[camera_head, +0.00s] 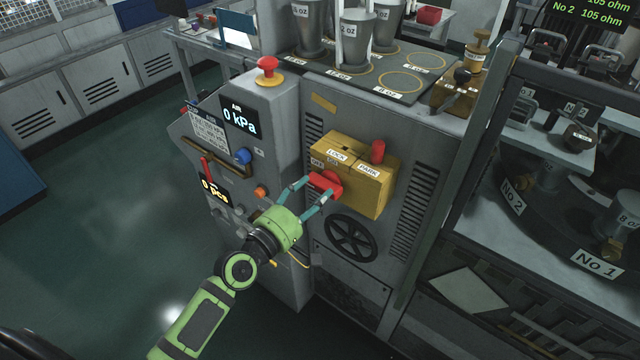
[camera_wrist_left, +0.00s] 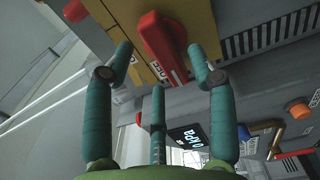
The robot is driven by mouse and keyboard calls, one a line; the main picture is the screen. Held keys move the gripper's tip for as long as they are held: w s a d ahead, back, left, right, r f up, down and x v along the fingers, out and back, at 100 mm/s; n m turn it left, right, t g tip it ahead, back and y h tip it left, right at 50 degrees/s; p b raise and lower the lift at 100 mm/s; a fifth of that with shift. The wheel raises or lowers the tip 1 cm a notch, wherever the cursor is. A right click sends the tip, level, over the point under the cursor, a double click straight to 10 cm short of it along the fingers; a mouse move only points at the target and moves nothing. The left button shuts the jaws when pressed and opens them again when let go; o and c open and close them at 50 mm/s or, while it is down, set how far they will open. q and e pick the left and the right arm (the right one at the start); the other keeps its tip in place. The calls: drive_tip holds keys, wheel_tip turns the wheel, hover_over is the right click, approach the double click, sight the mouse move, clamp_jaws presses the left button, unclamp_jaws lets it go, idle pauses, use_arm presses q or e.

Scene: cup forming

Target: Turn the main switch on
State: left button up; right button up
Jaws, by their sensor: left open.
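The main switch is a red rotary handle (camera_head: 325,184) on the front of a yellow box (camera_head: 360,187). The box is fixed to the grey machine's front. My left gripper (camera_head: 313,190) is open, with its teal fingertips close around the red handle. In the left wrist view, the red handle (camera_wrist_left: 163,42) lies between the spread fingers of the left gripper (camera_wrist_left: 160,60), with a small white label beside it. I cannot tell whether the fingers touch the handle. My right gripper is not in view.
A red knob (camera_head: 378,151) stands on the yellow box's top, near the LOCK and PARK labels. Below is a black handwheel (camera_head: 351,236). At left, a control panel has a "0 kPa" display (camera_head: 240,120) and a red mushroom button (camera_head: 268,66). Floor at left is clear.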

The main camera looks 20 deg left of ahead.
sight(332, 177)
use_arm(q)
drive_tip(key=shift+x, duration=1.45)
clamp_jaws()
